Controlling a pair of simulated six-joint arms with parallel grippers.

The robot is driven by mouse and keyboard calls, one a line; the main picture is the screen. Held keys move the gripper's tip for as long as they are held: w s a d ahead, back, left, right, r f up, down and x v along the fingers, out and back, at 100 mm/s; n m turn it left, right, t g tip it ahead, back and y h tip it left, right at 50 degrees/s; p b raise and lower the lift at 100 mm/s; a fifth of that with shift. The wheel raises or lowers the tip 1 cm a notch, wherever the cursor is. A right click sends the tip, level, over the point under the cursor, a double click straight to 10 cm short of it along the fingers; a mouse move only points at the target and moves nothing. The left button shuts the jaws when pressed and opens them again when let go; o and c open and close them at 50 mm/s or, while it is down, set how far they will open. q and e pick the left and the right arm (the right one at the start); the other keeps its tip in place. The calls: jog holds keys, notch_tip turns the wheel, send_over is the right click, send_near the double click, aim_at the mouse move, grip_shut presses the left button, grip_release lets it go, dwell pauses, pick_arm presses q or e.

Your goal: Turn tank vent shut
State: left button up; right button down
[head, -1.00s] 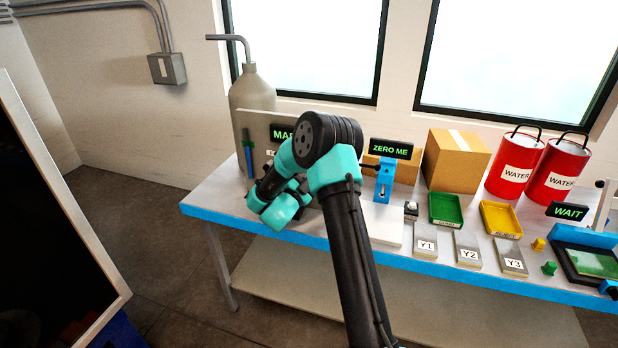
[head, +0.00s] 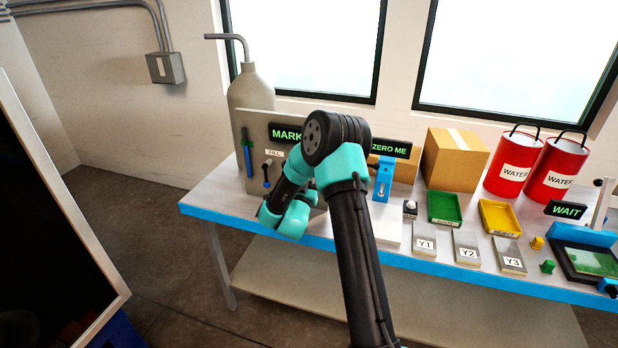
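The grey tank (head: 250,90) with a bent pipe stands at the table's left end. In front of it is a grey panel (head: 257,124) with a blue upright strip (head: 247,155), a MARK sign (head: 285,134) and a small label that seems to read FILL. Below the label a small dark-ended lever (head: 267,173) hangs down. I cannot tell whether it is the vent; part of the panel is hidden behind my arm. My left gripper (head: 266,214) is low in front of the panel, apart from the lever. Its fingers are mostly hidden. My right gripper is out of view.
Y1 to Y3 plates lie near the blue front edge.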

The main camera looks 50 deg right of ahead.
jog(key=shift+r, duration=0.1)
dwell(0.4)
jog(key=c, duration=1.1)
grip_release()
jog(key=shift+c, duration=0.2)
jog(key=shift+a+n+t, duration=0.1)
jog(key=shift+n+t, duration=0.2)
